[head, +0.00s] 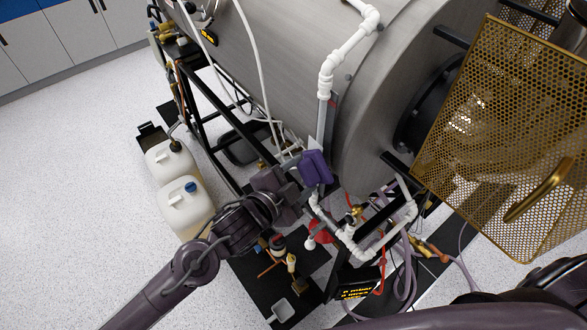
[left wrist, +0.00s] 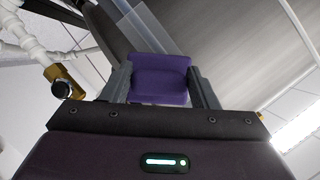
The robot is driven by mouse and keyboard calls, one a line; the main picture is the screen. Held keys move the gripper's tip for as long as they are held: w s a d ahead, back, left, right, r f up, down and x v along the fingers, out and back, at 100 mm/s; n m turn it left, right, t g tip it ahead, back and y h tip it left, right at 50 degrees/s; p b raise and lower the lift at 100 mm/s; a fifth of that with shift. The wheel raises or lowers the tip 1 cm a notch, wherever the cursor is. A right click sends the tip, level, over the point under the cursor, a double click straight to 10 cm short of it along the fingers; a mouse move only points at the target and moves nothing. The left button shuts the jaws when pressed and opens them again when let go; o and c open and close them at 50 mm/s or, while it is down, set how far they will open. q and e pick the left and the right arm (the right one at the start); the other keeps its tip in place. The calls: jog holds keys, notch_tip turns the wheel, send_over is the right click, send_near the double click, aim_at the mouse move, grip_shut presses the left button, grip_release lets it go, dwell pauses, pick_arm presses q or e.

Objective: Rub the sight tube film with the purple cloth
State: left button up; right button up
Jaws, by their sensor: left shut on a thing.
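The purple cloth (head: 315,168) is a folded pad at the tip of my left gripper (head: 298,172), in the middle of the head view. In the left wrist view the cloth (left wrist: 160,78) sits between the two grey fingers of the left gripper (left wrist: 163,88), which are shut on it. A clear upright strip, apparently the sight tube (head: 325,122), stands just above the cloth beside the steel chamber. A clear panel also shows behind the cloth in the left wrist view. I cannot tell whether the cloth touches the tube, and no film can be made out. My right gripper is not visible.
The large steel chamber (head: 275,65) fills the upper middle. White pipes (head: 327,75) run beside the tube and below the gripper. A perforated brass guard (head: 500,130) stands at the right. White jugs (head: 186,205) stand on the floor at the left, where the floor is mostly clear.

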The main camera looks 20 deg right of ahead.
pick_arm(q)
jog(key=w, duration=0.1)
jog(key=w+a, duration=0.1)
jog(key=w, duration=0.1)
jog(key=shift+w+a, duration=0.25)
jog(key=shift+w, duration=0.15)
jog(key=shift+a, duration=0.1)
jog(key=shift+s+a+p, duration=0.4)
jog(key=shift+a, duration=0.5)
jog(key=shift+s+a+p, duration=0.35)
jog(key=shift+a, duration=0.55)
jog(key=shift+s+a+p, duration=0.4)
jog(key=shift+a, duration=0.5)
jog(key=shift+a, duration=0.1)
jog(key=a, duration=0.1)
jog(key=s+a+p, duration=0.1)
jog(key=shift+s+a, duration=0.1)
jog(key=shift+a, duration=0.2)
